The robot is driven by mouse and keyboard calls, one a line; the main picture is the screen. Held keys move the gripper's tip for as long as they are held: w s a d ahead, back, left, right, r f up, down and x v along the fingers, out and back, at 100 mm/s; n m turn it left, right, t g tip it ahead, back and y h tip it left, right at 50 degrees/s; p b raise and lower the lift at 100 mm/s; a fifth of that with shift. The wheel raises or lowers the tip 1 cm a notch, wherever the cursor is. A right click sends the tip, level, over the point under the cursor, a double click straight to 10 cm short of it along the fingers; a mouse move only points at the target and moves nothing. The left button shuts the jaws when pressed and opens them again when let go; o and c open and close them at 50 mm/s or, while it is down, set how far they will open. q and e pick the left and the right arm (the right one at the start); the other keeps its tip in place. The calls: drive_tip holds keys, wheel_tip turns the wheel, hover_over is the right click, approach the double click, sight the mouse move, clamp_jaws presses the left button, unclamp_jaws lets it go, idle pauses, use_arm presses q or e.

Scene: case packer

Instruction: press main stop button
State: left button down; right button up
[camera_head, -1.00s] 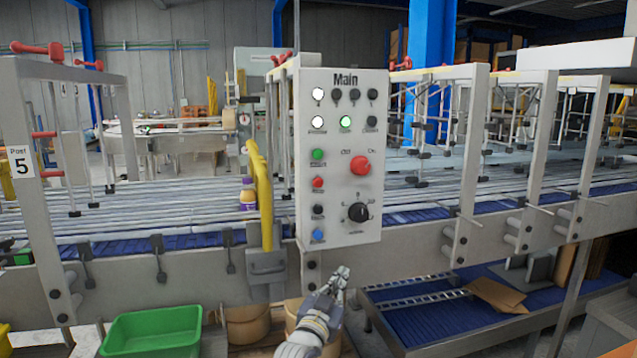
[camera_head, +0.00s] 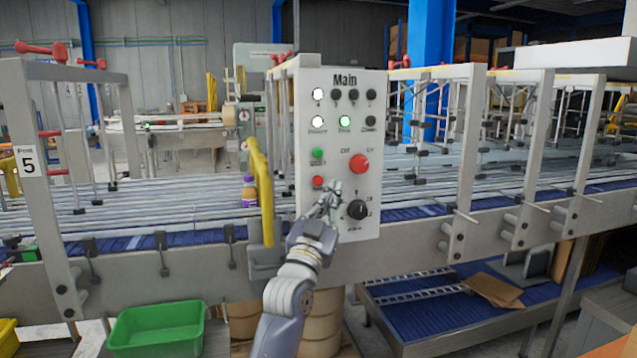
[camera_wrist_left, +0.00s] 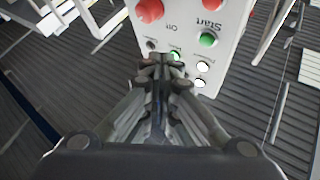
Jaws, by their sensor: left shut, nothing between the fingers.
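The white control panel labelled Main (camera_head: 345,130) stands in front of the conveyor. Its small red button (camera_head: 318,182) sits at the left, below the green button (camera_head: 317,154). A larger red knob (camera_head: 359,163) marked Off and On is to the right; it also shows in the left wrist view (camera_wrist_left: 150,10). The green Start button shows there too (camera_wrist_left: 207,40). My left gripper (camera_head: 332,191) is shut and empty, before the panel's lower half, just right of and below the small red button. I cannot tell whether it touches the panel.
A black dial (camera_head: 357,210) is close to the right of my left gripper. A yellow bent bar (camera_head: 262,190) stands left of the panel. A green bin (camera_head: 155,328) is at lower left.

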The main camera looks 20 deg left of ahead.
sight(320, 184)
use_arm(q)
drive_tip(key=shift+w+a+b, duration=0.7)
drive_tip(key=shift+w+a, duration=0.1)
drive_tip(key=shift+w, duration=0.4)
drive_tip(key=shift+w+a+b, duration=0.7)
drive_tip(key=shift+w+a, duration=0.15)
drive_tip(key=shift+w, duration=0.4)
drive_tip(key=shift+w+a+b, duration=0.7)
drive_tip(key=shift+w+a, duration=0.1)
drive_tip(key=shift+w, duration=0.4)
drive_tip(key=shift+w+a, duration=0.25)
drive_tip(key=shift+w, duration=0.05)
drive_tip(key=shift+w+a+b, duration=0.3)
drive_tip(key=shift+w+b, duration=0.1)
drive_tip(key=shift+w, duration=0.05)
drive_tip(key=shift+d, duration=0.1)
drive_tip(key=shift+s+d+p, duration=0.35)
drive_tip(key=shift+s+p, duration=0.15)
drive_tip(key=shift+s, duration=0.05)
drive_tip(key=shift+s+d, duration=0.1)
drive_tip(key=shift+s, duration=0.15)
